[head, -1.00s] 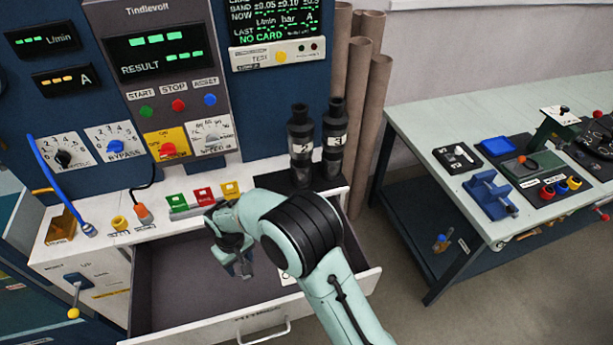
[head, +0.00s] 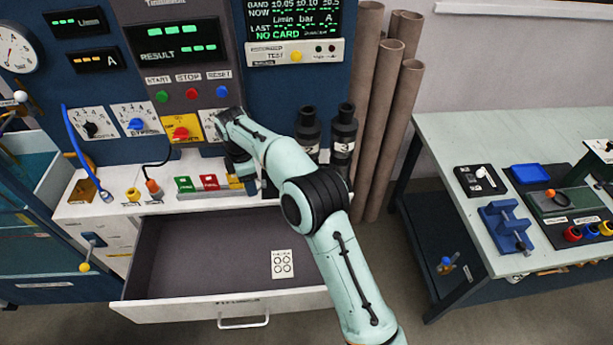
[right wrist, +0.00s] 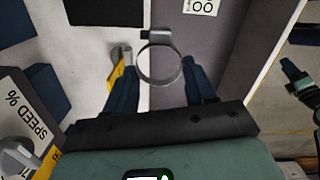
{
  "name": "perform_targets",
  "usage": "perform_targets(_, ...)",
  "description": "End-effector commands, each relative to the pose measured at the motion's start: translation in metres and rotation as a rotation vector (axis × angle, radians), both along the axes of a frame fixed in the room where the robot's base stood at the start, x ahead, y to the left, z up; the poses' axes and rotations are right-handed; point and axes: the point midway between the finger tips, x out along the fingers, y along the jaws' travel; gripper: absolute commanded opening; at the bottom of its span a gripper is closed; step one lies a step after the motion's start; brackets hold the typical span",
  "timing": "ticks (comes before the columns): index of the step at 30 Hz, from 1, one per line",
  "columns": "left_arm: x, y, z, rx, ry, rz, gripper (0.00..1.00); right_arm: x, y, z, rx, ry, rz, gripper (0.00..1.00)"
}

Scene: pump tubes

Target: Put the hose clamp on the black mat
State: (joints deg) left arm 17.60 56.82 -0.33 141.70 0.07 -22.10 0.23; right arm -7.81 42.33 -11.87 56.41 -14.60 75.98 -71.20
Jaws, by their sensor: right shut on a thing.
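My right gripper (head: 257,187) is over the counter beside the colored card holders, above the back edge of the open drawer. In the right wrist view its two blue fingers (right wrist: 160,78) are shut on the hose clamp (right wrist: 157,34), a thin metal ring with a small screw housing. The clamp is too small to make out in the head view. A flat black surface (right wrist: 105,11) shows on the counter at the top of the right wrist view. Another black pad (head: 481,181) lies on the right table with a small tool on it. I cannot tell which is the black mat.
The open drawer (head: 200,265) holds a white card (head: 282,264). The right table (head: 450,135) carries a blue vise (head: 505,226) and a blue tray (head: 530,173). Brown rolls (head: 385,125) stand between.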

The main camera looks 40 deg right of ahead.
Motion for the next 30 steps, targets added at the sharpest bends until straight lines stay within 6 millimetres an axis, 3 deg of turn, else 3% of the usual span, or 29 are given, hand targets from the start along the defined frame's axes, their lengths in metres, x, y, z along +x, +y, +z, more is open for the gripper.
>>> perform_targets(1, 0.008, 0.000, 0.008, 0.000, -0.009, 0.000, 0.58, 0.011, -0.012, 0.019, 0.002, -0.005, 0.096, 0.26)
perform_targets(6, 0.021, 0.000, 0.019, 0.001, -0.024, 0.001, 0.58, 0.022, -0.047, 0.063, 0.013, 0.006, 0.438, 0.26)
perform_targets(10, 0.028, 0.000, 0.024, 0.000, -0.032, 0.000, 0.58, 0.022, -0.069, 0.085, 0.026, 0.010, 0.620, 0.26)
perform_targets(15, 0.032, 0.000, 0.027, 0.000, -0.036, 0.000, 0.58, 0.019, -0.082, 0.097, 0.037, 0.013, 0.742, 0.26)
perform_targets(19, 0.031, 0.000, 0.027, 0.000, -0.036, 0.000, 0.58, 0.018, -0.085, 0.089, 0.040, 0.016, 0.767, 0.26)
perform_targets(23, 0.031, 0.000, 0.027, 0.000, -0.035, 0.000, 0.58, 0.017, -0.085, 0.069, 0.042, 0.017, 0.768, 0.26)
perform_targets(30, 0.028, 0.000, 0.024, 0.000, -0.031, 0.000, 0.58, 0.017, -0.085, 0.001, 0.042, 0.018, 0.765, 0.26)
